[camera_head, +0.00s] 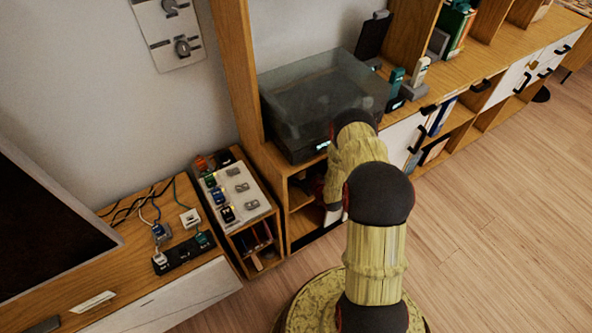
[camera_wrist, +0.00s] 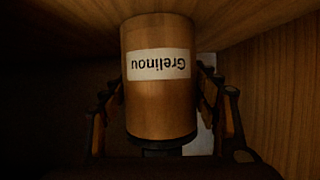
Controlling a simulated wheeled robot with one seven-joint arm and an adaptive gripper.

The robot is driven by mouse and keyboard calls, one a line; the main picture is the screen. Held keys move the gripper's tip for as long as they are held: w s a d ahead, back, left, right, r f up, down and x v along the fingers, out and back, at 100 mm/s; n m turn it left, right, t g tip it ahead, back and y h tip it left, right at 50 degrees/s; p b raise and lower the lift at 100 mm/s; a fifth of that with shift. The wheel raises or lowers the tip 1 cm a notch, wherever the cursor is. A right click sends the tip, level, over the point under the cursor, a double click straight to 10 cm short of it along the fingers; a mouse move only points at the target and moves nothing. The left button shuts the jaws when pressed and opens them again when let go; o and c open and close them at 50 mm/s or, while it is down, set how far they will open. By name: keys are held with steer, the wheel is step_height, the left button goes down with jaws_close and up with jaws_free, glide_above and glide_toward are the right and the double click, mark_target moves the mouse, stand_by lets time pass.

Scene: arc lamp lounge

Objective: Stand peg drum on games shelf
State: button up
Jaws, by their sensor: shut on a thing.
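The peg drum (camera_wrist: 160,102) is a brown wooden cylinder with a white label reading "Grelinou", upside down in the wrist view. My gripper (camera_wrist: 162,88) is shut on it, with one dark jointed finger at each side. The drum's end at the top of the picture meets or nearly meets a wooden board (camera_wrist: 235,22); I cannot tell if they touch. In the head view my arm reaches into the low compartments of the wooden shelf unit (camera_head: 299,222) under the turntable. My gripper and the drum are hidden there. I cannot tell which compartment is the games shelf.
A wooden side panel (camera_wrist: 285,95) stands close on the right in the wrist view. The turntable (camera_head: 320,95) with a smoky cover sits above my wrist. A small cabinet with switches (camera_head: 238,190) stands left of the compartments. The floor (camera_head: 480,230) at the right is clear.

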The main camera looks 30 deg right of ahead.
steer(key=o, duration=1.6)
steer(key=shift+s+r, duration=0.2)
steer(key=p+v, duration=0.4)
steer(key=v, duration=0.6)
steer(key=shift+s+r, duration=0.1)
steer(key=shift+r, duration=0.1)
steer(key=shift+s+r, duration=0.2)
steer(key=shift+s, duration=0.4)
